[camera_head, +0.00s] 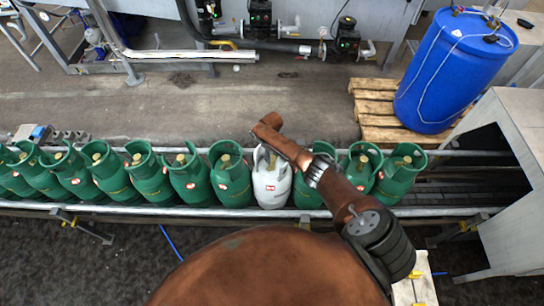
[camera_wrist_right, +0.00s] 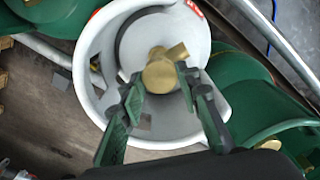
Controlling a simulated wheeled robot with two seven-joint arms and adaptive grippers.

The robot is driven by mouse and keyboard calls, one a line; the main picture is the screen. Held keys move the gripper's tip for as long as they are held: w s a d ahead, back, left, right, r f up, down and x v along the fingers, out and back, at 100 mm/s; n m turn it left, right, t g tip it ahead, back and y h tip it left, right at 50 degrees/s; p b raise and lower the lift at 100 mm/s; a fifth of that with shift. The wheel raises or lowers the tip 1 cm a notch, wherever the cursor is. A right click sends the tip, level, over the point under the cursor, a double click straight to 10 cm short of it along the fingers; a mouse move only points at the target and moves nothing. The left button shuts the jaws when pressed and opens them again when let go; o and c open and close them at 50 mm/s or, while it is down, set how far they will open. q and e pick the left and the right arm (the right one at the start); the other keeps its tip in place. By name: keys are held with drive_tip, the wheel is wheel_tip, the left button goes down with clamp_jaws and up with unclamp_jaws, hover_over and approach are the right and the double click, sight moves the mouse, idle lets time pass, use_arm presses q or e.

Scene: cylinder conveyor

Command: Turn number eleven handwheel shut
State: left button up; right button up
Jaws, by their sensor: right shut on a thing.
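A white gas cylinder (camera_head: 271,188) stands upright in a row of green cylinders. In the wrist view its round white collar (camera_wrist_right: 90,75) surrounds a brass valve with a round handwheel (camera_wrist_right: 160,74). My right gripper (camera_wrist_right: 160,82) reaches down into the collar. Its two dark green fingers are shut on the handwheel, one on each side. In the head view my right arm comes from the lower right and its wrist hangs over the white cylinder, hiding most of the fingers. No number is readable on the cylinder. My left gripper is not in view.
Several green cylinders (camera_head: 190,180) stand close on both sides, on a conveyor with metal rails (camera_head: 120,210). A grey housing (camera_head: 520,150) stands at the right. Behind are a blue drum (camera_head: 450,75) on a wooden pallet (camera_head: 375,105) and pipework.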

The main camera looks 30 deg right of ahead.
sight(272, 158)
drive_tip(key=o, duration=1.2)
drive_tip(key=shift+c, duration=0.2)
wheel_tip(272, 158, up, 12)
